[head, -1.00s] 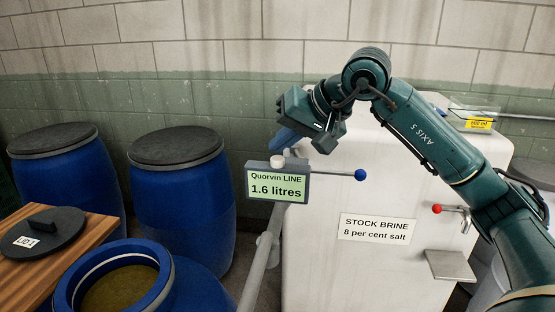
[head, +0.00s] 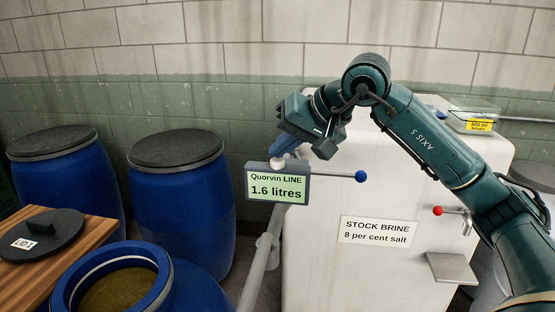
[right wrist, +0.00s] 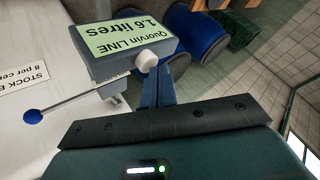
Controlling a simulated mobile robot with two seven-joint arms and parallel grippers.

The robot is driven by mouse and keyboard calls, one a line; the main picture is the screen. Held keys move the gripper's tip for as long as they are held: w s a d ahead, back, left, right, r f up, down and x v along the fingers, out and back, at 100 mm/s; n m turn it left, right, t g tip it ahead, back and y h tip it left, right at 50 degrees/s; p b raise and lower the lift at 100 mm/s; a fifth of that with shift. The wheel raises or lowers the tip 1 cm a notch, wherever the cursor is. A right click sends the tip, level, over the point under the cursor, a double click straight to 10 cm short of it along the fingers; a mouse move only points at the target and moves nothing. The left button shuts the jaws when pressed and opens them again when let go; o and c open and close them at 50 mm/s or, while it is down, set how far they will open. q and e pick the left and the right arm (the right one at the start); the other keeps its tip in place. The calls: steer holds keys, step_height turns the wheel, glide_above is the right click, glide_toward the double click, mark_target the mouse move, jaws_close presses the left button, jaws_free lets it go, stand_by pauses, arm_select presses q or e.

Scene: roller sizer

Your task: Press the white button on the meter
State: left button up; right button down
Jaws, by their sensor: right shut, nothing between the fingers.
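The meter (head: 277,184) is a grey box with a pale green display reading "Quorvin LINE 1.6 litres". Its round white button (head: 277,163) stands on the top face, and a lever with a blue ball (head: 361,176) sticks out to the right. In the right wrist view the meter (right wrist: 130,42) appears turned over, with the white button (right wrist: 146,62) facing my fingers. My right gripper (head: 281,151) is shut and empty, its blue fingertips right by the button. I cannot tell whether they touch it. My left gripper is not in view.
A white tank (head: 330,255) labelled "STOCK BRINE" stands behind the meter, with a red-ball tap (head: 438,211). Blue drums (head: 180,205) stand left. An open blue barrel (head: 165,285) and a wooden board (head: 85,238) with a black lid are at front left.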

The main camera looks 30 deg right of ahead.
mark_target(283, 161)
steer(key=shift+f, duration=0.3)
steer(key=shift+r, duration=0.1)
stand_by(0.3)
steer(key=shift+r+p, duration=0.65)
steer(key=shift+r, duration=0.3)
step_height(283, 161, up, 5)
steer(key=p, duration=0.4)
stand_by(0.5)
